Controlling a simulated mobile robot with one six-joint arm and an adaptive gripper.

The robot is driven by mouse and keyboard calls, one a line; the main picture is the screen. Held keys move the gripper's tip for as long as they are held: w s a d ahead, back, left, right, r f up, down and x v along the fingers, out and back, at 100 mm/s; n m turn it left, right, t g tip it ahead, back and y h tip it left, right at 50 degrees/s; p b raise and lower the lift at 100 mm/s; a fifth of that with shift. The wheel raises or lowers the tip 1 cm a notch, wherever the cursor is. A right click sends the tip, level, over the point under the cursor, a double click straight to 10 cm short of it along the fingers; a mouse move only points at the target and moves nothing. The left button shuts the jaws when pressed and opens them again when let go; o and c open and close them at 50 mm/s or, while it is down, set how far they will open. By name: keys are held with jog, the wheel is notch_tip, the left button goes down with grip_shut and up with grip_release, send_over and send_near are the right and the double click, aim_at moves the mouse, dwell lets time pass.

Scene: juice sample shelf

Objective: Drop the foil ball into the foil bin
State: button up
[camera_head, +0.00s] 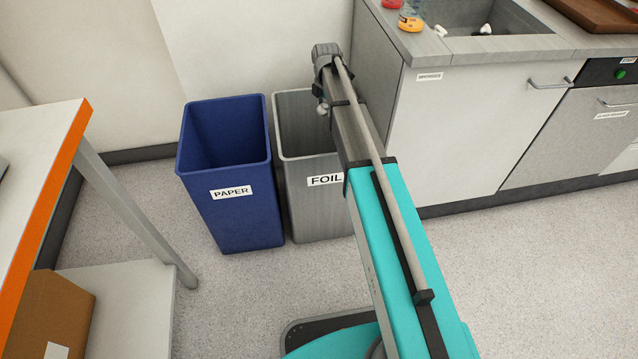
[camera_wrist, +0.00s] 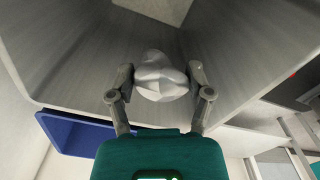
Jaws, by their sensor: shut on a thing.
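The foil ball (camera_wrist: 162,76) is a crumpled silvery lump between the two fingers of my gripper (camera_wrist: 160,84) in the wrist view. The fingers are shut on it from both sides. Behind the ball, the grey inner walls of the foil bin fill much of the wrist view. In the head view the grey foil bin (camera_head: 318,212), labelled FOIL, stands on the floor. My arm reaches over it and hides its right part. The ball shows small (camera_head: 323,108) at the bin's opening; its exact height there is hard to tell.
A blue bin (camera_head: 235,222) labelled PAPER stands close on the left, also visible in the wrist view (camera_wrist: 85,134). A counter cabinet (camera_head: 455,130) with a sink stands to the right. An orange-edged table (camera_head: 55,185) is at far left, with a cardboard box (camera_head: 50,315) below.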

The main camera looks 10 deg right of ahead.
jog(key=shift+f+b, duration=0.8)
jog(key=shift+f, duration=0.35)
jog(key=o, duration=0.9)
jog(key=shift+r, duration=0.1)
notch_tip(320, 180, up, 7)
jog(key=p, duration=0.6)
jog(key=shift+f+p, duration=0.2)
jog(key=shift+p, duration=0.15)
jog(key=r+n+p, duration=0.1)
jog(key=r+p, duration=0.7)
jog(key=a+r+p, duration=0.1)
jog(key=r+p, duration=0.6)
jog(key=s+r+n+p, duration=0.1)
jog(key=r+p, duration=0.7)
jog(key=shift+s+a+r+n+p, duration=0.1)
jog(key=shift+a+r+n+p, duration=0.2)
jog(key=shift+a+r+p, duration=0.1)
